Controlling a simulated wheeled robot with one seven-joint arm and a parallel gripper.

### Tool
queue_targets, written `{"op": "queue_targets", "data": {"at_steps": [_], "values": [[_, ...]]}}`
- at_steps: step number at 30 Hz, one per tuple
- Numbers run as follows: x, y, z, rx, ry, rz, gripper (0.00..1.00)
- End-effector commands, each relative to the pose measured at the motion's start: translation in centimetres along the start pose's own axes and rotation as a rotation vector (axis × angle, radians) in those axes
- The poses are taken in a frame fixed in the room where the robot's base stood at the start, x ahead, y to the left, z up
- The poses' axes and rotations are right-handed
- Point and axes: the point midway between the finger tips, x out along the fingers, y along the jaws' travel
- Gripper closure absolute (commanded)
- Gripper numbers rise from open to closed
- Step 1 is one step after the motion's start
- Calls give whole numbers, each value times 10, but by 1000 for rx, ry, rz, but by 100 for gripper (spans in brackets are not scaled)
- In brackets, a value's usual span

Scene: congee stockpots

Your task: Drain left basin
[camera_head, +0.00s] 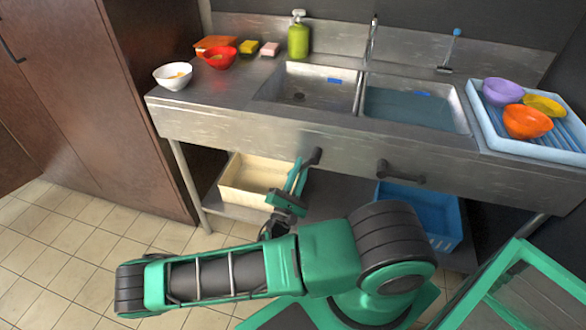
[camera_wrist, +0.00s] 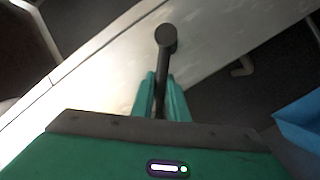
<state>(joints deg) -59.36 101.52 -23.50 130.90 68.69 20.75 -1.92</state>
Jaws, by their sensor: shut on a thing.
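The left basin (camera_head: 310,90) is the left of two steel sink basins. Its floor shows bare, with a dark drain hole, and no water is visible in it. The right basin (camera_head: 405,107) holds bluish water. A dark lever (camera_wrist: 164,65) with a round pivot sits on the sink front below the left basin; its pivot also shows in the head view (camera_head: 316,156). My gripper (camera_wrist: 161,92) is shut on this lever's arm, one green finger on each side. In the head view my gripper (camera_head: 298,178) is in front of the sink, under the left basin.
A second dark lever (camera_head: 400,174) is on the sink front below the right basin. A cream bin (camera_head: 245,185) and a blue crate (camera_head: 445,215) stand below. Bowls and sponges sit on the left counter. A blue rack (camera_head: 490,125) with bowls is at right.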

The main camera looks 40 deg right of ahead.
Motion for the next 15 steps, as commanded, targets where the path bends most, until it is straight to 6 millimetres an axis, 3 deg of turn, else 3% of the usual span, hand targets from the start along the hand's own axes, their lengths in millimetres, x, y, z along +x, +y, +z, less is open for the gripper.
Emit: {"op": "queue_targets", "data": {"at_steps": [15], "values": [[-2, -12, 2, -163, 36, 66, 100]]}}
